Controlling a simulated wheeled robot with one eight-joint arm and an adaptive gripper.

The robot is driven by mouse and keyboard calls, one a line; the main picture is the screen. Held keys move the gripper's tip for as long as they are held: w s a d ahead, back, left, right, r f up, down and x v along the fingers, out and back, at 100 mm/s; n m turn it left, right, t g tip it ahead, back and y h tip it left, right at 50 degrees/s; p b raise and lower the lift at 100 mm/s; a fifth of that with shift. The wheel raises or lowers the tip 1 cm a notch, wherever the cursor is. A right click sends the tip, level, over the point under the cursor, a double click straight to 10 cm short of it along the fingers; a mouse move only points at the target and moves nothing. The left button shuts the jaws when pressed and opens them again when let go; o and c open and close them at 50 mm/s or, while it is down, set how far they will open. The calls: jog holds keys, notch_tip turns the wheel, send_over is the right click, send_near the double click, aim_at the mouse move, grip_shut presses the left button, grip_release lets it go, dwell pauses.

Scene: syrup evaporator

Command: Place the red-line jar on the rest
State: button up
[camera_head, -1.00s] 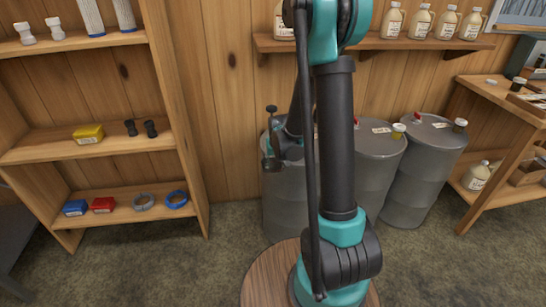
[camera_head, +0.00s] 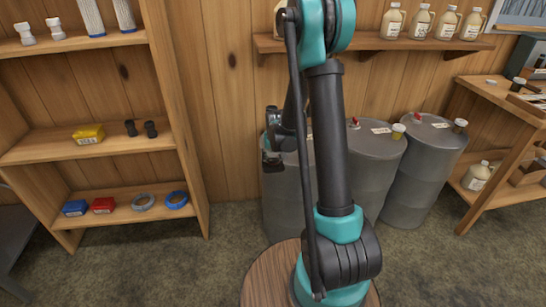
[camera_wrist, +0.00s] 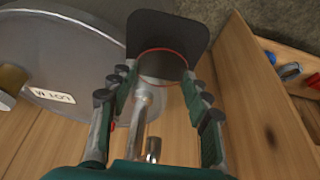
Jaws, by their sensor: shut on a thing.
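In the wrist view, my gripper (camera_wrist: 158,92) is closed with a finger on each side of the red-line jar (camera_wrist: 165,52). A thin red ring shows on the jar, with a dark, square-cornered plate at its far end. Much of the jar is see-through or hidden by the fingers, so its outline is unclear. In the head view, my gripper (camera_head: 271,150) is partly hidden by my arm, in front of the leftmost grey drum. I cannot make out the rest for the jar in either view.
Grey drums (camera_head: 425,165) stand along the wooden wall; one drum top (camera_wrist: 70,60) is close beside my gripper in the wrist view. An open shelf unit (camera_head: 110,150) stands left, a jug shelf (camera_head: 400,44) hangs above, and a wooden bench (camera_head: 500,150) stands right.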

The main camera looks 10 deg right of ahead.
jog(key=o, duration=1.2)
jog(key=v, duration=1.2)
jog(key=s+d, duration=0.1)
jog(key=s, duration=0.7)
jog(key=s+d+f, duration=0.1)
jog(key=s, duration=0.8)
jog(key=s+d+f, duration=0.1)
jog(key=s+d, duration=0.1)
jog(key=s, duration=0.7)
jog(key=shift+f, duration=0.15)
